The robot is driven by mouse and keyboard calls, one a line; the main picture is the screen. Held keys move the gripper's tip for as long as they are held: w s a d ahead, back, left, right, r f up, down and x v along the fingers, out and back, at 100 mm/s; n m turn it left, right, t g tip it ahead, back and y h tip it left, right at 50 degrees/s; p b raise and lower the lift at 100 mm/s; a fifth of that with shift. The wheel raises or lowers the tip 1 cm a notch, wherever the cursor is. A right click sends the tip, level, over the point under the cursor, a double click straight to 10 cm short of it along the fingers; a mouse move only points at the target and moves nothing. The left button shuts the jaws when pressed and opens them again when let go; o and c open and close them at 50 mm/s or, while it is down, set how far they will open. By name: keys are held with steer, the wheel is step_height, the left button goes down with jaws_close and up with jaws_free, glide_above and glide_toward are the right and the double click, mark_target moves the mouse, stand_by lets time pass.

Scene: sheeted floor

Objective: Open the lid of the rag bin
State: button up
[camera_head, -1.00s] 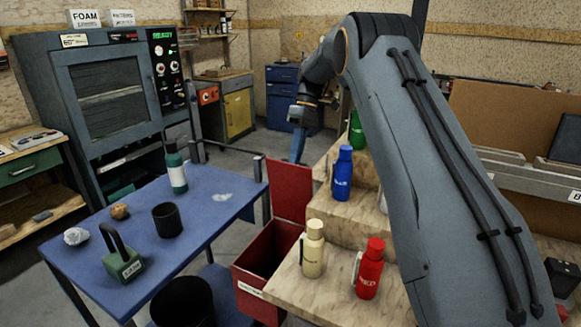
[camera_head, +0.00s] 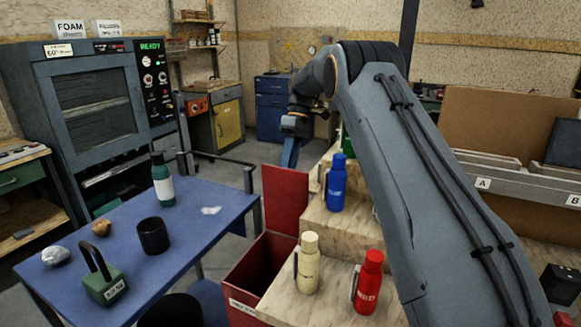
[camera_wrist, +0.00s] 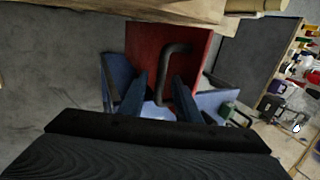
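The rag bin (camera_head: 238,282) is a red box on the floor between the blue table and the wooden steps. Its red lid (camera_head: 285,200) stands up from the bin's far side, and the dark inside shows. In the wrist view the lid (camera_wrist: 150,45) has a black bent handle (camera_wrist: 178,48). My gripper (camera_head: 290,160) is at the lid's top edge, on its far side. In the wrist view my gripper (camera_wrist: 162,98) has its two blue fingers apart, with the handle showing between them; I cannot tell whether they touch it.
The blue table (camera_head: 190,240) on the left holds a green bottle (camera_head: 162,180), a black cup (camera_head: 153,236) and a green weight (camera_head: 104,280). Wooden steps (camera_head: 322,232) on the right hold cream (camera_head: 306,265), red (camera_head: 369,283) and blue (camera_head: 337,183) bottles, close to the bin.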

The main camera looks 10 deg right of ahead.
steer(key=shift+d+r, duration=0.2)
steer(key=shift+d, duration=0.05)
steer(key=b+v, duration=0.2)
steer(key=v, duration=0.6)
steer(key=shift+s, duration=0.1)
stand_by(0.3)
